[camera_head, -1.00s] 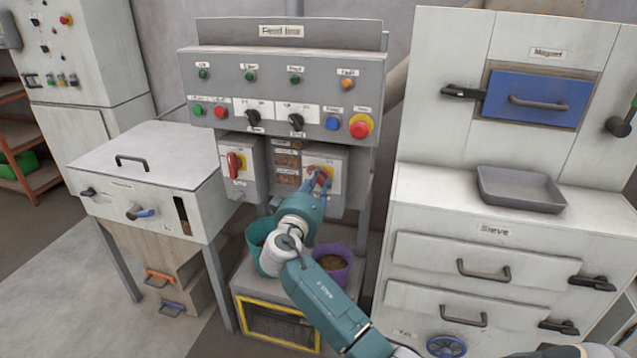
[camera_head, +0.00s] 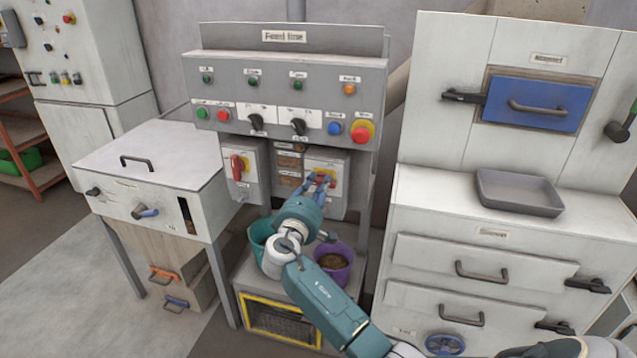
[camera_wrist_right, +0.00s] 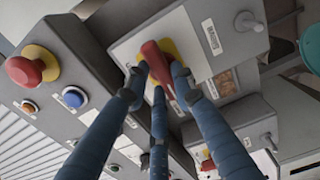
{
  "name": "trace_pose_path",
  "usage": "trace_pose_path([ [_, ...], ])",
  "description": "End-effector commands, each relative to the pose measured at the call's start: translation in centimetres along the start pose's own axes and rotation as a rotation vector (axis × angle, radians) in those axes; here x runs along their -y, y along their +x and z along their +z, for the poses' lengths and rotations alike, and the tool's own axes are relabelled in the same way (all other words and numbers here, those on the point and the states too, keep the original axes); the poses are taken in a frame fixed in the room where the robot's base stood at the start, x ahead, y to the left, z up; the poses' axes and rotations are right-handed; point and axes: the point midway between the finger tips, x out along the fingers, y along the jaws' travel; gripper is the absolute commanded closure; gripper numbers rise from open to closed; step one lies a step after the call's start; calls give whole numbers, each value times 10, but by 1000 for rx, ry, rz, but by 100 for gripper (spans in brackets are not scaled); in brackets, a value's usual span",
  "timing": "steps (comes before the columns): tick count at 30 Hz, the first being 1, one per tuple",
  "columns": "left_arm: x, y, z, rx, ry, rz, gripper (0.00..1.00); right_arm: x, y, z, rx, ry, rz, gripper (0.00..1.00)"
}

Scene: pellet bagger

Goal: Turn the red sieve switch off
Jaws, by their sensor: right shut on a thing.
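A red rotary switch handle (camera_head: 324,180) sits on a yellow plate on the right-hand grey switch box (camera_head: 339,195) under the feed line panel. My right gripper (camera_head: 321,184) is at this box, its blue fingers closed around the handle. In the right wrist view the red handle (camera_wrist_right: 154,57) lies between the fingertips of my right gripper (camera_wrist_right: 158,76). The box's small label is too blurred to read. A second red switch handle (camera_head: 237,166) stands upright on the left-hand box, apart from my gripper. My left gripper is out of view.
The feed line panel (camera_head: 290,75) has buttons, black knobs and a red emergency stop (camera_head: 362,131) above the boxes. A teal bucket (camera_head: 262,232) and a purple bucket (camera_head: 340,272) stand below my right arm. The sieve cabinet (camera_head: 470,225) stands at the right.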

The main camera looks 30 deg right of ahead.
Motion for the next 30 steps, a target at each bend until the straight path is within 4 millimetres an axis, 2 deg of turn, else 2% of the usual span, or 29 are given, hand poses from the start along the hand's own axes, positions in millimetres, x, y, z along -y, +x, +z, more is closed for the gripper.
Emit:
trace_pose_path([
  [19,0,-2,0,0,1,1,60,2,0,0,-1,-53,-3,100],
  [20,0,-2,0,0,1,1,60,2,0,0,-1,-53,-3,72],
  [22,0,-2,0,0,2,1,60,2,-1,0,-1,-53,-3,58],
  [30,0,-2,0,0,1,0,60,1,0,0,-1,-50,-1,56],
])
